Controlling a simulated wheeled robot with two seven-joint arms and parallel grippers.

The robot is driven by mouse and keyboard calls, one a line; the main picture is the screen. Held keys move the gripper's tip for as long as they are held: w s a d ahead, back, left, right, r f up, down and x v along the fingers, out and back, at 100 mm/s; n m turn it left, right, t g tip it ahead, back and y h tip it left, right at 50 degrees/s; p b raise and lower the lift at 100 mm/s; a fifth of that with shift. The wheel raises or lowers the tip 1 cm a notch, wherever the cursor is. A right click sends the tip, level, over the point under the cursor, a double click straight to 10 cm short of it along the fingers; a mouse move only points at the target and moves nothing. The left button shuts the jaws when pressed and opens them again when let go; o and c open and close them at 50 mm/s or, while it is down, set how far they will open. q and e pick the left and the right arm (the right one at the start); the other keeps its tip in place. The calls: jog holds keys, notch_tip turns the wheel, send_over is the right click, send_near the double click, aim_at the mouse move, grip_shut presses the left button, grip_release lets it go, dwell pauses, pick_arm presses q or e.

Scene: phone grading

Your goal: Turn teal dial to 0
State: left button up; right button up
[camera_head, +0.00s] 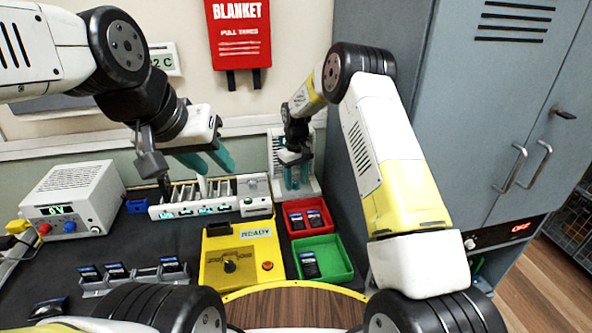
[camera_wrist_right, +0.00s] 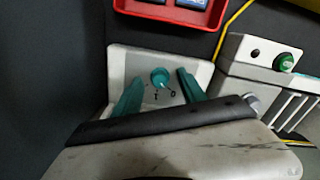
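The teal dial (camera_wrist_right: 160,77) is a small round knob on a pale plate (camera_wrist_right: 118,62), in the right wrist view. Marks that look like 1 and 0 are printed below it; I cannot tell exactly which one it points to. My right gripper (camera_head: 294,176) is open at the pale panel behind the red tray. In the right wrist view its teal fingers stand on either side of the dial, with visible gaps. In the head view the dial is hidden. My left gripper (camera_head: 208,160) is open and empty above the slotted white rack (camera_head: 170,208).
A red tray (camera_head: 290,232) and a green tray (camera_head: 345,277) hold phones in front of my right gripper. A yellow box (camera_head: 212,275) marked READY stands left of them. A power supply (camera_head: 105,205) is at far left; a grey cabinet (camera_head: 455,130) stands right.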

aim_at(296, 183)
notch_tip(296, 183, up, 8)
jog(key=shift+f, duration=0.1)
dwell(0.5)
